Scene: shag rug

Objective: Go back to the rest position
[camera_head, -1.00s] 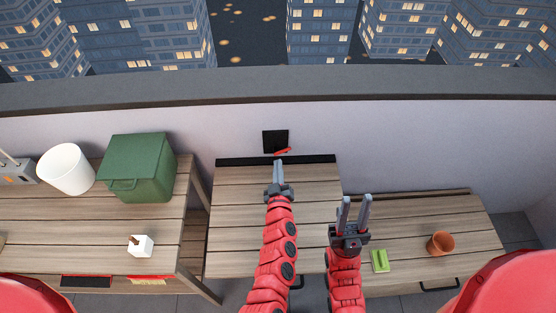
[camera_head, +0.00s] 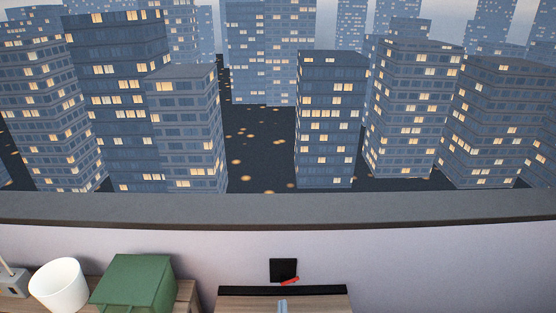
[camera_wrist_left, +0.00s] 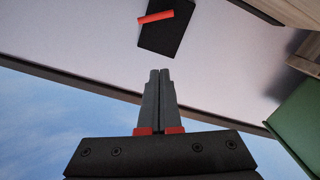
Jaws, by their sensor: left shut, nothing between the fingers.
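My left gripper (camera_head: 283,306) shows only its tip at the bottom edge of the head view, in front of the wooden table. In the left wrist view its two fingers (camera_wrist_left: 158,74) are pressed together with nothing between them. Beyond them is a black square panel with a red bar (camera_head: 290,281) across it, on the pale wall. The same red bar (camera_wrist_left: 155,17) and black panel (camera_wrist_left: 166,38) show at the top of the wrist view, apart from the fingertips. My right gripper is out of view.
A green box (camera_head: 135,284) and a white bucket (camera_head: 59,286) stand on the left table. A grey device (camera_head: 12,283) is at the far left. A wooden table (camera_head: 335,304) with a black back strip stands below the panel. A low wall with a dark ledge (camera_head: 420,209) runs across, with city buildings behind.

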